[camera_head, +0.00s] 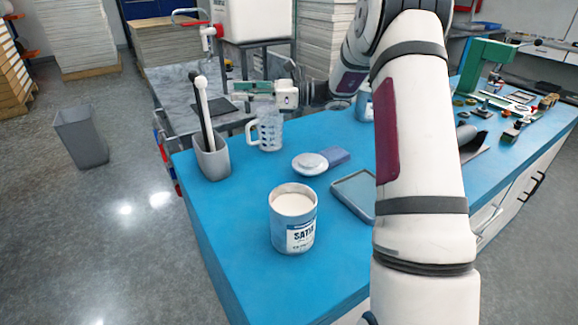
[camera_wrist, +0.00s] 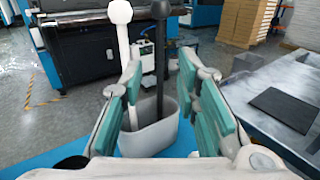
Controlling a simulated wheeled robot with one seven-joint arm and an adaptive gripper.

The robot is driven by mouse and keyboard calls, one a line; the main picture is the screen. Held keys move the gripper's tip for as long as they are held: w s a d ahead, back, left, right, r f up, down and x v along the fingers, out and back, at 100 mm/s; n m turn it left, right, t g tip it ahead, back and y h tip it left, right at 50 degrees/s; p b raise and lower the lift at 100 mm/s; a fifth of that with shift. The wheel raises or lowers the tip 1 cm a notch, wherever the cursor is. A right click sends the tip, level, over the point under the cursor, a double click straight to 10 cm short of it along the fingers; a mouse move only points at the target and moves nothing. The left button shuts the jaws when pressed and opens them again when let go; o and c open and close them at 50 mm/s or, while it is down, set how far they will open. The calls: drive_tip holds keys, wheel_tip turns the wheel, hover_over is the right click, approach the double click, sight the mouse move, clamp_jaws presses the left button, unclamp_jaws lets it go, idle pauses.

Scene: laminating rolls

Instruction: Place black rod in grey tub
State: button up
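A black rod (camera_head: 204,112) stands tilted in a small grey tub (camera_head: 212,160) at the left end of the blue table. In the wrist view the black rod (camera_wrist: 160,60) rises from the grey tub (camera_wrist: 150,138), between my fingers in the picture. A white rod (camera_head: 202,98) with a rounded top stands in the same tub; it also shows in the wrist view (camera_wrist: 122,42), partly behind the left finger. My gripper (camera_head: 240,92) is to the right of the rods, above the glass mug. Its fingers (camera_wrist: 166,85) are apart with nothing held.
A clear mug (camera_head: 270,134), a white dish (camera_head: 310,164), a paint can (camera_head: 293,222) and a shallow tray (camera_head: 355,192) stand on the blue table (camera_head: 240,235). A larger grey bin (camera_head: 82,138) stands on the floor at left.

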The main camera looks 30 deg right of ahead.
drive_tip(key=s+a+r+n+g+h, duration=0.2)
drive_tip(key=s+a+n+g+h, duration=0.15)
drive_tip(key=s+a+n, duration=0.6)
drive_tip(key=s+a+r+n+g+h, duration=0.25)
drive_tip(key=s+a+g, duration=0.35)
drive_tip(key=s, duration=0.8)
drive_tip(key=s+d+f+n+h, duration=0.2)
drive_tip(key=s+n+h, duration=0.1)
drive_tip(key=s, duration=0.4)
drive_tip(key=s+d+f+n+t+h, duration=0.1)
drive_tip(key=s+f+n+h, duration=0.1)
drive_tip(key=s+n, duration=0.3)
drive_tip(key=s+d+f+n+h, duration=0.2)
drive_tip(key=s+f+n+h, duration=0.1)
drive_tip(key=s, duration=0.7)
drive_tip(key=shift+s+d+n+t+h, duration=0.3)
drive_tip(key=shift+s+n+t+h, duration=0.15)
drive_tip(key=shift+n, duration=0.45)
drive_tip(key=shift+f, duration=0.1)
wheel_tip(320, 180, up, 11)
drive_tip(key=t+p, duration=0.1)
drive_tip(key=p, duration=0.8)
drive_tip(key=shift+d+t, duration=0.15)
drive_tip(key=shift+t, duration=0.25)
